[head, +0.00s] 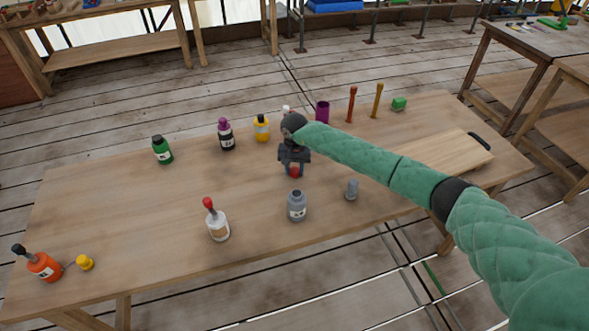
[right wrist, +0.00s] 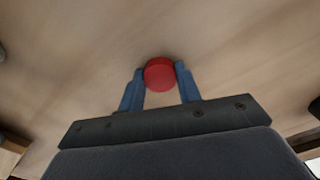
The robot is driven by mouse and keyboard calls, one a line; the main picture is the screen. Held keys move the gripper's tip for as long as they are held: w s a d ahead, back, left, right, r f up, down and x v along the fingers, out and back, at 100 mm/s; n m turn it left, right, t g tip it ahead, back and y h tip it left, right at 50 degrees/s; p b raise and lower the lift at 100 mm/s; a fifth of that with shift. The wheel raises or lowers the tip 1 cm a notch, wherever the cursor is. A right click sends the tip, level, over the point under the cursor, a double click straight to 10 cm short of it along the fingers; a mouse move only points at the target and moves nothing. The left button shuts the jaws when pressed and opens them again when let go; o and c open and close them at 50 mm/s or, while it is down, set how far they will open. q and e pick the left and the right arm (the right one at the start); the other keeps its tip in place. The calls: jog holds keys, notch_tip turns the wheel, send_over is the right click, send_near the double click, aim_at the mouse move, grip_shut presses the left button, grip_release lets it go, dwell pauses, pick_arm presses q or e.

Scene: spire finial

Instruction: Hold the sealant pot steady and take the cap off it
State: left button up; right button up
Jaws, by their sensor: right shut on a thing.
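My right gripper (head: 293,168) points down over the middle of the table, shut on a small round red cap-like piece (head: 294,173). In the right wrist view the red piece (right wrist: 160,74) sits between the blue fingertips (right wrist: 160,82); no pot shows under it. A grey pot (head: 297,207) stands upright just in front of this gripper, apart from it. A white bottle with a red top (head: 218,226) stands to the left. No label is readable, so I cannot tell which one is the sealant pot. My left gripper is not in view.
A small grey piece (head: 352,189) stands right of the grey pot. Green (head: 162,151), purple-topped (head: 226,136) and yellow (head: 262,130) bottles stand behind. An orange bottle (head: 44,267) and yellow cap (head: 85,263) are front left. A wooden board (head: 440,150) lies right.

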jog(key=o, duration=1.1)
jog(key=shift+r, duration=0.1)
